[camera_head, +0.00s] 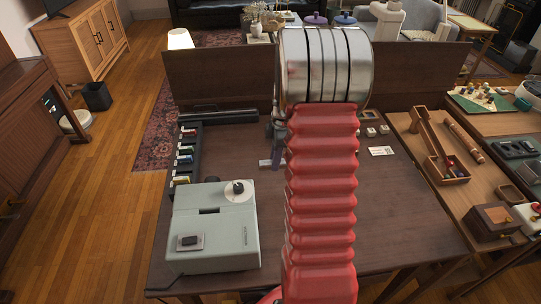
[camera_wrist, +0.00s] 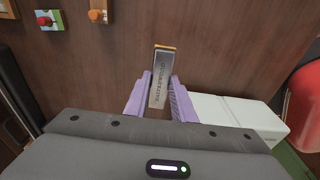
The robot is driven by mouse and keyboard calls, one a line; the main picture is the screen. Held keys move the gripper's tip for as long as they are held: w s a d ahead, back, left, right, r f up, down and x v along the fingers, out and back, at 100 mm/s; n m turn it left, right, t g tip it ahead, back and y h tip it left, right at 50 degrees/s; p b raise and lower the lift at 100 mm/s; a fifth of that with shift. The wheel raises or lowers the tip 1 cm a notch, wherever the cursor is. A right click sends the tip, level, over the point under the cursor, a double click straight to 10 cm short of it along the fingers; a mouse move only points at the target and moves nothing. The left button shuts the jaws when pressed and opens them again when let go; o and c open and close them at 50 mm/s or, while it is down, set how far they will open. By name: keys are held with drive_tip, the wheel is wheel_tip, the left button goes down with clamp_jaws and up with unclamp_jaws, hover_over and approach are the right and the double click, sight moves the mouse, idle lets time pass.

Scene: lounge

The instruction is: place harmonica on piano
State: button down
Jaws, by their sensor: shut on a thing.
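My gripper (camera_wrist: 160,82) has two purple fingers, shut on the harmonica (camera_wrist: 159,72), a slim silver block with an orange end and lettering on its side. The harmonica points away from the wrist, over the dark brown table top; whether it touches the table I cannot tell. In the head view my red arm hides most of the gripper; a purple finger shows at its left edge beside a small pale bar, likely the harmonica (camera_head: 265,163). A dark brown upright wooden piece, seemingly the piano (camera_head: 28,125), stands at the far left, partly cut off by the frame.
A lighter table with wooden items (camera_head: 450,170) adjoins on the right. Open wood floor (camera_head: 110,185) lies between table and piano, with a bin (camera_head: 97,96).

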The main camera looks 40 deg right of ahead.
drive_tip(key=w+a+r+m, duration=0.3)
drive_tip(key=w+a, duration=0.1)
drive_tip(key=a, duration=0.6)
drive_tip(key=w+a+r+m, duration=0.3)
drive_tip(key=a+m, duration=0.1)
drive_tip(key=a, duration=0.7)
drive_tip(key=w+a+r+m+h, duration=0.1)
drive_tip(key=w+a+r+m, duration=0.3)
drive_tip(key=a, duration=0.6)
drive_tip(key=shift+w+a+t, duration=0.3)
drive_tip(key=shift+w, duration=0.05)
drive_tip(key=shift+a, duration=0.15)
